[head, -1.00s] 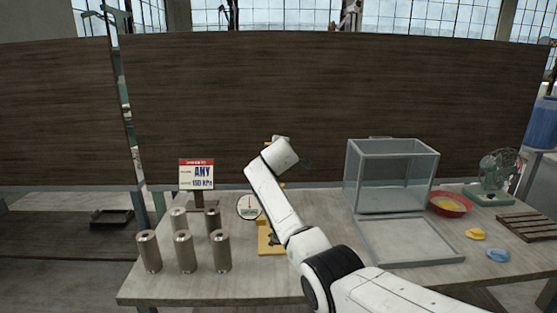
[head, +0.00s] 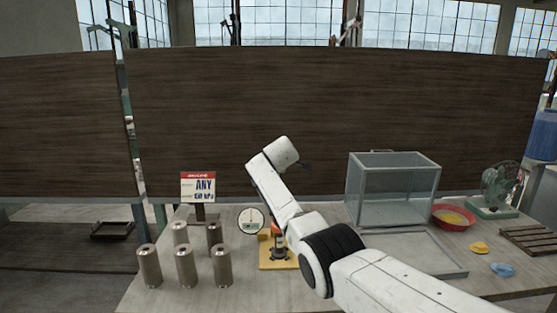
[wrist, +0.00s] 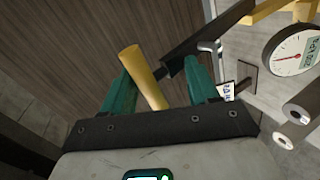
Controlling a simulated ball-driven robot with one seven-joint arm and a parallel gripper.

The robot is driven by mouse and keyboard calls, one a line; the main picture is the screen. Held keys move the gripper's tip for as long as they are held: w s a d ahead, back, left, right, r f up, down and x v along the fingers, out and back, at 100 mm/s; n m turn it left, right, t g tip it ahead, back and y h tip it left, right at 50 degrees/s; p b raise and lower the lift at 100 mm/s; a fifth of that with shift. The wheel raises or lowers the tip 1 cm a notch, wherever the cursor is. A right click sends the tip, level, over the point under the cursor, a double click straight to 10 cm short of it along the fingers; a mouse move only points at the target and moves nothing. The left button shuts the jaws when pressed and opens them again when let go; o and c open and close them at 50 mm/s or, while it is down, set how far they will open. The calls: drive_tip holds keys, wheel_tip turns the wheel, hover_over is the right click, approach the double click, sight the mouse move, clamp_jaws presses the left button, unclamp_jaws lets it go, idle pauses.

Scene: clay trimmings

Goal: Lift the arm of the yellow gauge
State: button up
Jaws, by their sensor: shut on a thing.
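The yellow gauge stands on the table in the head view, with a yellow base (head: 267,263) and a round white dial (head: 250,221). A dark and orange part (head: 278,236) stands on the base beside the dial. In the wrist view, the two green fingers of my gripper (wrist: 159,88) are shut on a yellow bar, the gauge's arm (wrist: 141,72), which sticks up between them at a tilt. A black bar (wrist: 190,45) runs beyond the fingers. The dial also shows at the upper right (wrist: 293,49). My arm hides the fingers and the yellow bar in the head view.
Several metal cylinders (head: 185,267) stand left of the gauge, before a sign (head: 198,187). A glass box (head: 393,188), a grey tray (head: 460,270), a red bowl (head: 453,217) and a fan (head: 497,190) are to the right. A dark panel (head: 330,120) rises behind the table.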

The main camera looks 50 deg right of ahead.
drive_tip(key=o, duration=0.9)
drive_tip(key=shift+s+d+f, duration=0.2)
drive_tip(key=shift+f, duration=0.6)
drive_tip(key=shift+c, duration=0.2)
drive_tip(key=shift+a, duration=0.1)
drive_tip(key=r+b+v, duration=0.1)
drive_tip(key=v, duration=1)
drive_tip(key=shift+w, duration=0.3)
drive_tip(key=shift+r, duration=0.1)
